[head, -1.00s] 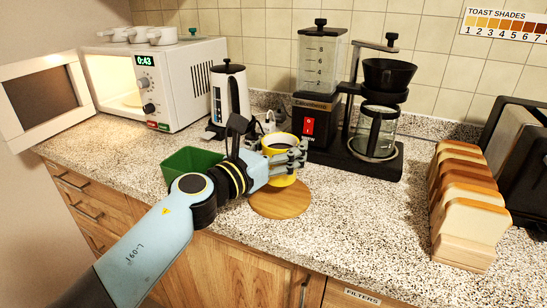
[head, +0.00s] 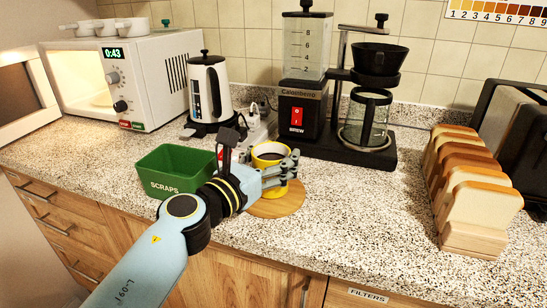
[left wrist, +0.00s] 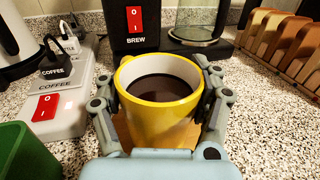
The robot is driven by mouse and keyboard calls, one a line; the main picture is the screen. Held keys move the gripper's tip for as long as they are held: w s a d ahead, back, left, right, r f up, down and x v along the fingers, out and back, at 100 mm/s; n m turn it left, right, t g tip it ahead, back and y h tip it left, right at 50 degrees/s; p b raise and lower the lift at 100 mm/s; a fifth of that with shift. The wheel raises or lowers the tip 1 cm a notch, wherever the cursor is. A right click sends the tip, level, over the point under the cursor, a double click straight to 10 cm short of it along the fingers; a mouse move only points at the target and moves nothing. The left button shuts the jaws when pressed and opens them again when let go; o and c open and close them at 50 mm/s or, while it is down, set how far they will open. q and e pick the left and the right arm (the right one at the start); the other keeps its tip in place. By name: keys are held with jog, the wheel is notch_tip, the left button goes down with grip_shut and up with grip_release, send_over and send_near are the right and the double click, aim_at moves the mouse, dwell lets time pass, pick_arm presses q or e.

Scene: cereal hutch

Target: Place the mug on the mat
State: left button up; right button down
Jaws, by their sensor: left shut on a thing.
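A yellow mug (head: 269,157) with dark liquid in it is upright at the middle of the counter. My left gripper (head: 282,172) is shut on it, with fingers on both sides. In the left wrist view the mug (left wrist: 160,103) fills the space between the fingers of the left gripper (left wrist: 160,115). The round wooden mat (head: 278,204) lies on the counter under the mug and gripper, partly hidden by them. I cannot tell whether the mug's base touches the mat. My right gripper is not in view.
A green scraps bin (head: 174,172) stands left of my gripper. A toast rack (head: 470,190) stands at right. The counter's front right is clear.

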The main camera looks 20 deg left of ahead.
pick_arm(q)
jog(key=o, duration=1.8)
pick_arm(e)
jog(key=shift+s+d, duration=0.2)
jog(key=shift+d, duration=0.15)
pick_arm(q)
jog(key=shift+r, duration=0.15)
jog(key=b+v, duration=0.1)
jog(key=v, duration=1)
jog(key=shift+s+a, duration=0.15)
jog(key=shift+s, duration=0.35)
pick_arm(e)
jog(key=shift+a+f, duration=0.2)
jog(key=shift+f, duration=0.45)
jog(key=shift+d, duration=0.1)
